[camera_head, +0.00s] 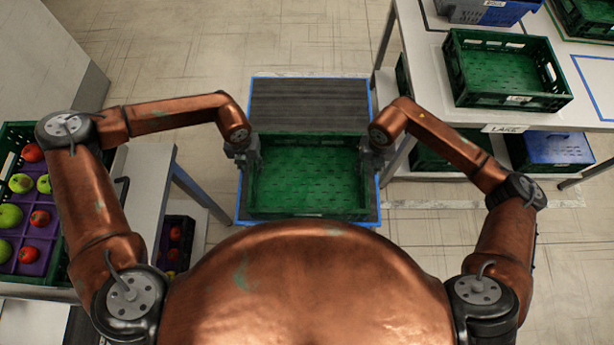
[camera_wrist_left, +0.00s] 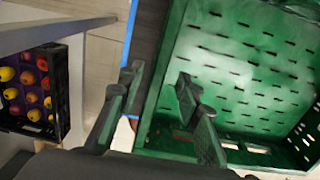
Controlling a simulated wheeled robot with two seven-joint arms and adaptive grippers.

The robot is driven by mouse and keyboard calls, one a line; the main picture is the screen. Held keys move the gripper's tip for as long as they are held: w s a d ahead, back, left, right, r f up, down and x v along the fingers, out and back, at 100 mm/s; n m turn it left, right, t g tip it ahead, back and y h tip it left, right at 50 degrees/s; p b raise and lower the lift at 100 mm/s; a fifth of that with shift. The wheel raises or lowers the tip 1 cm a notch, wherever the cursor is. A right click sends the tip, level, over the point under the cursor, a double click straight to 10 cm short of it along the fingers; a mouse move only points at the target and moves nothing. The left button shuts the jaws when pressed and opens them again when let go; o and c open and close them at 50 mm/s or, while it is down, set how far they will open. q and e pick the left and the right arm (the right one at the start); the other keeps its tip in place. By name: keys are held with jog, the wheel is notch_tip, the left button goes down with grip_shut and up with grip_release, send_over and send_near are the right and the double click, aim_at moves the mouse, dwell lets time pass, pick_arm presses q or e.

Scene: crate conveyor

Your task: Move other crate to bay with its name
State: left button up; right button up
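An empty green crate (camera_head: 308,212) sits on the dark, blue-edged surface straight in front of me. I see no readable name on it. My left gripper (camera_head: 246,153) is at its left wall. In the left wrist view the left gripper's fingers (camera_wrist_left: 160,100) stand apart, one outside the crate (camera_wrist_left: 240,75) and one inside, with the wall between them. My right gripper (camera_head: 374,158) is at the right wall; its fingers are too small to judge. The bay table (camera_head: 430,75) at the right carries a "LAKE" tag (camera_head: 505,128) on its front edge.
Another green crate (camera_head: 510,101) stands on the table above the LAKE tag. A blue-grey crate (camera_head: 487,10) and a further green crate (camera_head: 590,18) stand behind. A fruit crate (camera_head: 60,225) is at the left. A blue-lidded crate (camera_head: 560,150) is under the right table.

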pick_arm(q)
jog(key=shift+a+f, duration=0.15)
jog(key=shift+a, duration=0.05)
pick_arm(e)
jog(key=shift+w+a, duration=0.1)
jog(key=shift+a, duration=0.05)
